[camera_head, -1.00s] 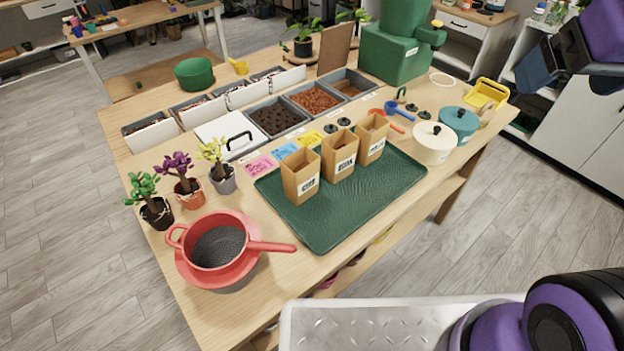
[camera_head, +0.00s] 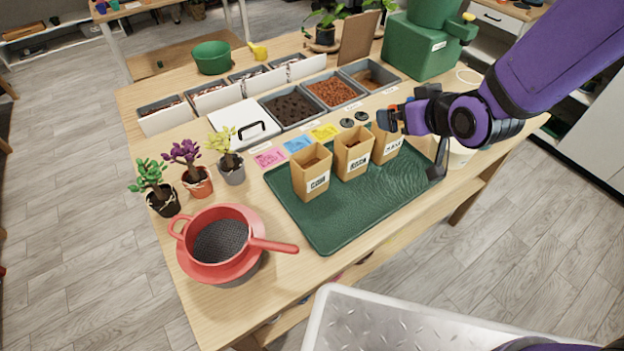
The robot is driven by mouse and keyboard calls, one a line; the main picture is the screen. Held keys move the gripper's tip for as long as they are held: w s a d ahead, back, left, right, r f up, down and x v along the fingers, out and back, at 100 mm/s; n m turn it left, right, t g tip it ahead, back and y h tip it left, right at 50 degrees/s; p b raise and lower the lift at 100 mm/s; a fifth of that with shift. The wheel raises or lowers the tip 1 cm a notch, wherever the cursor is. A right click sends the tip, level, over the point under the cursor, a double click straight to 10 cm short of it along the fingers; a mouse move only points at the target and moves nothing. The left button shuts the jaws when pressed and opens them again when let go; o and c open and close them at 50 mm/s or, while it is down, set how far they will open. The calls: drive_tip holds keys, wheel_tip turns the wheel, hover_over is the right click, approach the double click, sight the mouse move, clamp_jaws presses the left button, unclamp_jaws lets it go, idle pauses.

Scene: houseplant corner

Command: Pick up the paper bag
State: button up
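Three open-topped brown paper bags with white labels stand upright in a row on the dark green ribbed tray (camera_head: 345,225): the left bag (camera_head: 311,172), the middle bag (camera_head: 354,152) and the right bag (camera_head: 386,146). My gripper (camera_head: 412,146) is over the tray's right end, by the right bag. Its dark fingers look spread wide, one near that bag's top edge and one lower to its right. I cannot tell whether it touches the bag. Nothing is visibly held.
A red pot with a sieve (camera_head: 220,243) stands at the left front. Small potted plants (camera_head: 198,181) stand behind it. Grey bins (camera_head: 332,92) and a green machine (camera_head: 420,48) line the back. A cream pot (camera_head: 460,155) is partly hidden behind my gripper.

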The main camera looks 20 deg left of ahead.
drive_tip(key=s+a+f+n+y, duration=0.2)
drive_tip(key=s+a+f, duration=0.1)
drive_tip(key=a+f, duration=0.4)
drive_tip(key=n+g+y, duration=0.1)
drive_tip(key=y, duration=0.1)
approach(304, 154)
drive_tip(key=x, duration=0.7)
drive_tip(key=shift+w+f, duration=0.1)
drive_tip(key=shift+f, duration=0.05)
drive_tip(key=c, duration=0.8)
